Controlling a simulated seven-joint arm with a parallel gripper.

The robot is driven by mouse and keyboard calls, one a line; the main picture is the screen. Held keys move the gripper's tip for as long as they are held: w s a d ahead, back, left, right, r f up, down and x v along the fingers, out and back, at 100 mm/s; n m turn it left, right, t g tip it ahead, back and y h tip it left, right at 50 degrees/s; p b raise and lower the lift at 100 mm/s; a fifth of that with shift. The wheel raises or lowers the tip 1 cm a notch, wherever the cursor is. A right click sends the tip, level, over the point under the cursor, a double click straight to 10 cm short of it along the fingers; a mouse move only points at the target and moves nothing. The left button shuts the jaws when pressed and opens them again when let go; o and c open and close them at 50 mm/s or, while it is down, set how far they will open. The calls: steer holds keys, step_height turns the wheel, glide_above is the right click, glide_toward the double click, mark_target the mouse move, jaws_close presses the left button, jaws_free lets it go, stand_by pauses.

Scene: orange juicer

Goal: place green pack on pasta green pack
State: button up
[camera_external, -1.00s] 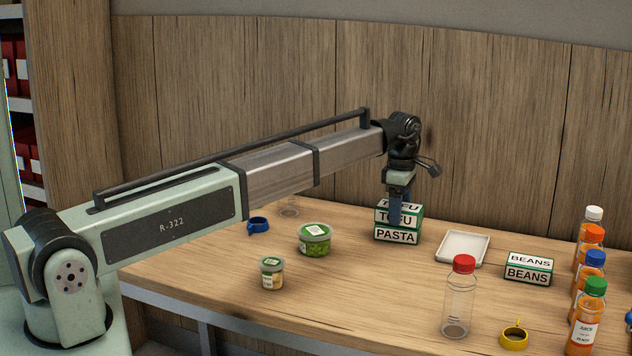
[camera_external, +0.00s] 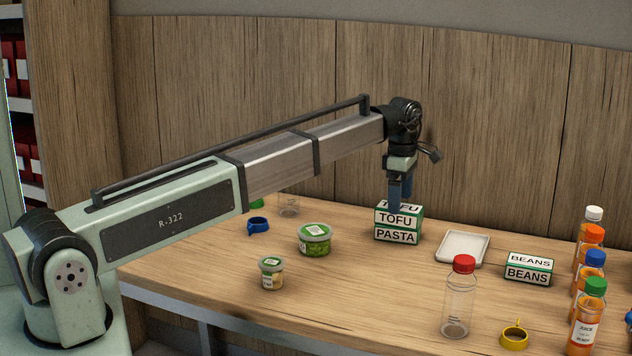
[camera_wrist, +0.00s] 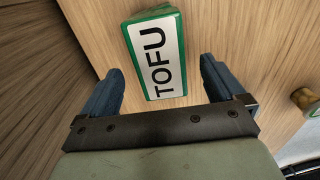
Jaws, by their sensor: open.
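A green and white pack labelled TOFU (camera_external: 398,219) lies on top of the green and white PASTA pack (camera_external: 396,237) on the table. The two look roughly aligned. My gripper (camera_external: 401,205) is just above the TOFU pack in the external view, with its blue fingers pointing down. In the wrist view my gripper (camera_wrist: 160,85) is open, its fingers apart on either side of the near end of the TOFU pack (camera_wrist: 157,52). Nothing is held between them. The PASTA pack is mostly hidden under the TOFU pack in the wrist view.
A white tray (camera_external: 462,248) and a BEANS pack (camera_external: 528,270) lie to the right. A green-lidded tub (camera_external: 314,241), a small jar (camera_external: 271,274) and a blue ring (camera_external: 258,225) are left.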

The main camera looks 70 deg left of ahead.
step_height(320, 180, up, 9)
steer(key=shift+f, duration=0.2)
